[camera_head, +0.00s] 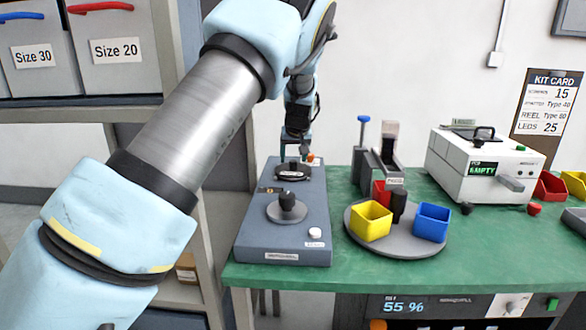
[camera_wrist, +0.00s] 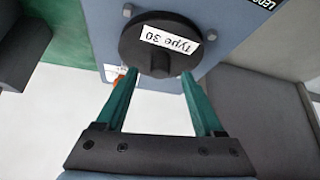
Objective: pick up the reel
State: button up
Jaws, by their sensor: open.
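The reel (camera_wrist: 157,32) is a dark round disc with a white label reading "Type 30", seen from above in the wrist view. In the head view the reel (camera_head: 293,173) lies at the far end of a blue-grey box-shaped device (camera_head: 259,241). My gripper (camera_wrist: 159,74) is open, with its two green fingers apart and their tips near the reel's edge, one to each side of its dark central knob. In the head view my gripper (camera_head: 293,150) is just above the reel, partly hidden. I cannot tell whether the fingers touch the reel.
A dark knob on a disc (camera_head: 286,210) sits on the device's near half. To the right, a round grey tray (camera_head: 398,248) holds yellow, blue and red bins. A white machine (camera_head: 482,165) reading "EMPTY" stands farther right. Shelves with bins (camera_head: 120,45) stand left.

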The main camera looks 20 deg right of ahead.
jog(key=shift+x, duration=1.05)
grip_shut()
